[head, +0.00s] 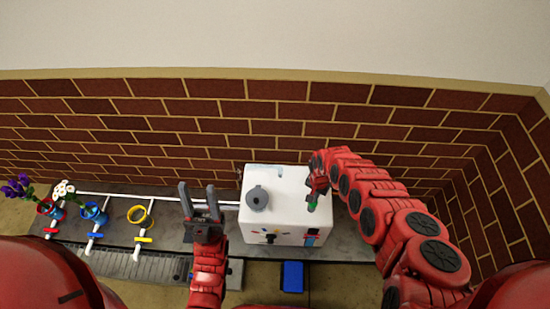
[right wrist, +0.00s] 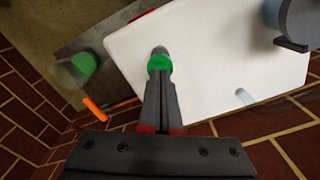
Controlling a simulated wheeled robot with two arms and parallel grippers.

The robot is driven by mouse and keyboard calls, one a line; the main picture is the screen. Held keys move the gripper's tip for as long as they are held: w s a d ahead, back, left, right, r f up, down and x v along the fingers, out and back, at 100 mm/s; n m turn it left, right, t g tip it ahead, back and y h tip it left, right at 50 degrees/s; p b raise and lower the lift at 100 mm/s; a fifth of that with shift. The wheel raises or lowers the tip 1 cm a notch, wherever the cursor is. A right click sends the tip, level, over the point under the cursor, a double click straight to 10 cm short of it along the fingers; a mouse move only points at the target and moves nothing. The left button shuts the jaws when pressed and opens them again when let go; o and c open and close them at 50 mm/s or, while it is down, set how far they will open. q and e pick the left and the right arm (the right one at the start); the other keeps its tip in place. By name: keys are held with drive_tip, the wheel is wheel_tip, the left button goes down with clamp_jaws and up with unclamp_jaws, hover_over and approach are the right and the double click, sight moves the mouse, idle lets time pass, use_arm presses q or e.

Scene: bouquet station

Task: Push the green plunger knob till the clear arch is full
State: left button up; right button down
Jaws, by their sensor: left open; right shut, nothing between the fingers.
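The green plunger knob (head: 312,205) stands on the top right of the white box (head: 275,207). It also shows in the right wrist view (right wrist: 160,62), on a grey stem. My right gripper (head: 315,193) is shut and empty, its fingertips right at the knob; I cannot tell whether they touch it. A pale, clear piece (head: 266,170) lies at the box's back edge; I cannot make out whether it is the arch or how full it is. My left gripper (head: 199,203) is open and empty, left of the box, its fingers pointing up.
A round grey part (head: 257,198) sits on the box top. Purple (head: 17,187) and white (head: 63,189) flowers stand at far left, near red, blue and yellow rings on white pipes. A blue block (head: 292,277) is in front of the box. A brick wall (head: 220,120) rises behind.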

drive_tip(key=shift+f+b, duration=1.5)
drive_tip(key=shift+f, duration=0.35)
drive_tip(key=shift+r, duration=0.1)
wheel_tip(320, 180, up, 5)
drive_tip(key=p, duration=0.5)
drive_tip(key=shift+f, duration=0.2)
drive_tip(key=shift+f, duration=0.25)
